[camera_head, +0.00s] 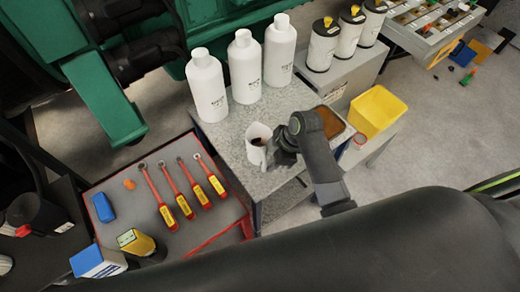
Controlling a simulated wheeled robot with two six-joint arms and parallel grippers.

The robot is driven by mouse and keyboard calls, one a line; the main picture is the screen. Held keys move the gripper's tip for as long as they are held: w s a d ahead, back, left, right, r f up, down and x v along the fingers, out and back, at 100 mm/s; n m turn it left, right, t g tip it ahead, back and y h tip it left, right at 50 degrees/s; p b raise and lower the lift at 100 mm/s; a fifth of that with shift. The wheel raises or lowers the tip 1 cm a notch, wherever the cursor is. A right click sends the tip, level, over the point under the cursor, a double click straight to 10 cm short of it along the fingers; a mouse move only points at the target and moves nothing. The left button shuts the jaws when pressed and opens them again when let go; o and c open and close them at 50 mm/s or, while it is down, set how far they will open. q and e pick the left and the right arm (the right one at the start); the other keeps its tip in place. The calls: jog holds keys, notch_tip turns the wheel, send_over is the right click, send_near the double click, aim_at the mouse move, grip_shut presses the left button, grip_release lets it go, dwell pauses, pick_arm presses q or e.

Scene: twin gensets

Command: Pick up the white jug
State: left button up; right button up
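The white jug (256,147) stands upright on the grey speckled bench top, with something dark visible inside its open mouth. My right gripper (279,153) is at the jug's right side, close against it. The fingers are dark and small here, and I cannot tell whether they are closed on the jug. The gripper and wrist hide part of the jug's right side. My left gripper is not in view.
Three white bottles (244,68) stand behind the jug. A brown-filled tray (331,122) and a yellow bin (376,110) are to the right. White canisters with yellow tops (348,34) stand behind.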

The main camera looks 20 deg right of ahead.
aim_at(257, 156)
jog(key=shift+p+x, duration=0.75)
jog(key=shift+x, duration=1.55)
jog(key=shift+d, duration=0.1)
grip_shut()
